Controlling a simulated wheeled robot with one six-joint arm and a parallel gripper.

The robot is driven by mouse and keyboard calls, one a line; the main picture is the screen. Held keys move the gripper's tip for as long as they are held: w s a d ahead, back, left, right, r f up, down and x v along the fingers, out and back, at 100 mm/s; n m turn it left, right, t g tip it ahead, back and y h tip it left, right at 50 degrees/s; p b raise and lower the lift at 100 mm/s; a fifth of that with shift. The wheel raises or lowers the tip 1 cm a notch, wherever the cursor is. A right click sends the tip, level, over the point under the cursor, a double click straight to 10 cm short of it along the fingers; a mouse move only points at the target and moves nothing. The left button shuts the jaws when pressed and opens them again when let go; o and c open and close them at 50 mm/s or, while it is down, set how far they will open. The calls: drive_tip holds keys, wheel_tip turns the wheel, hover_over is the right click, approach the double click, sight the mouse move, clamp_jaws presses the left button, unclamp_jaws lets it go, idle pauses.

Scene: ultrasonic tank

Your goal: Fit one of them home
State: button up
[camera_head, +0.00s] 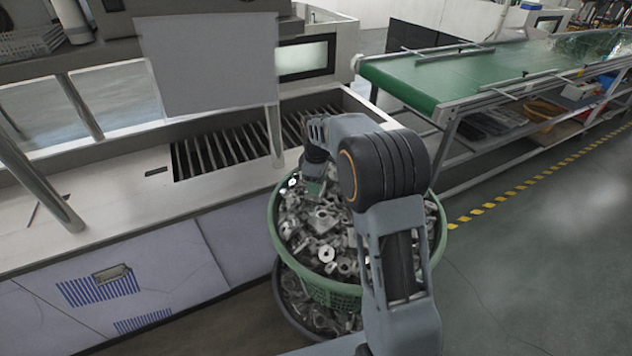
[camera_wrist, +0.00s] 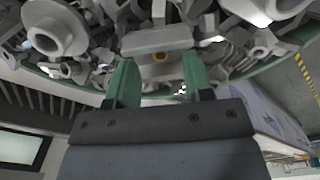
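A green basket (camera_head: 335,297) full of grey metal parts (camera_head: 325,228) stands in front of the bench. Parts of several shapes lie heaped in it, some round with holes, some blocky. My gripper (camera_head: 311,188) is low over the basket's far left side, partly hidden by my arm in the head view. In the wrist view its two green fingers (camera_wrist: 160,80) are apart. A flat grey block-shaped part (camera_wrist: 157,41) lies just past the fingertips, roughly between them. I cannot tell whether the fingers touch it. A ring-ended part (camera_wrist: 58,36) lies to its left.
The bench tank has a slotted dark grate (camera_head: 225,140) behind the basket. A white panel (camera_head: 207,62) hangs above it. A second, grey basket (camera_head: 290,300) sits under the green one. A green conveyor (camera_head: 450,72) stands at right; the floor right of the basket is clear.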

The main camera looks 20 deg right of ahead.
drive_tip(key=shift+r, duration=0.1)
wheel_tip(320, 180, up, 14)
drive_tip(key=shift+f, duration=0.2)
idle(0.5)
drive_tip(key=s+f+m, duration=0.3)
drive_tip(key=f+m, duration=0.2)
drive_tip(key=m, duration=0.1)
drive_tip(key=s+m+t, duration=0.4)
drive_tip(key=s+m, duration=0.1)
drive_tip(key=s, duration=1.7)
drive_tip(key=shift+s+a+f, duration=0.2)
drive_tip(key=shift+s+a, duration=0.05)
drive_tip(key=shift+a, duration=0.05)
